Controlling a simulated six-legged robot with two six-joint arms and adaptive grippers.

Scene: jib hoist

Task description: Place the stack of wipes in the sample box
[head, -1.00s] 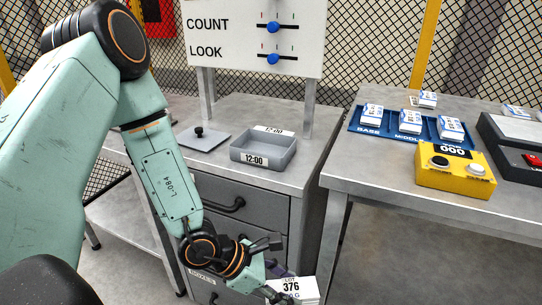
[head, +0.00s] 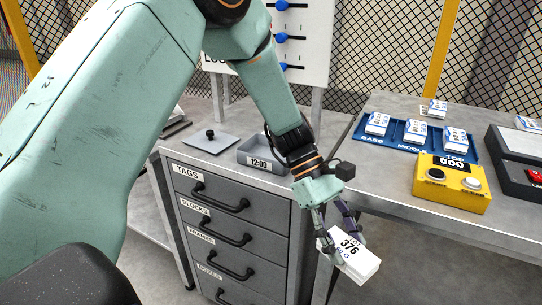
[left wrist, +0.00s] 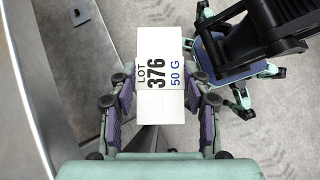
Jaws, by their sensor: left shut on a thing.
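My left gripper (head: 337,228) is shut on the white stack of wipes (head: 355,262), labelled LOT 376, 50 G. The stack is held tilted in the air in front of the drawer cabinet's right side. In the left wrist view the stack (left wrist: 162,100) sits between the two fingers of my left gripper (left wrist: 160,105). An open grey box (head: 262,161) labelled 12:00, apparently the sample box, stands on the cabinet top, behind and left of the gripper. My right gripper is not in view.
A flat grey lid (head: 211,142) with a black knob lies left of the box. The drawer cabinet (head: 235,215) has black handles. On the right table (head: 395,180) are a blue tray (head: 397,142) of white packs and a yellow button box (head: 455,185). A sign with blue sliders stands behind.

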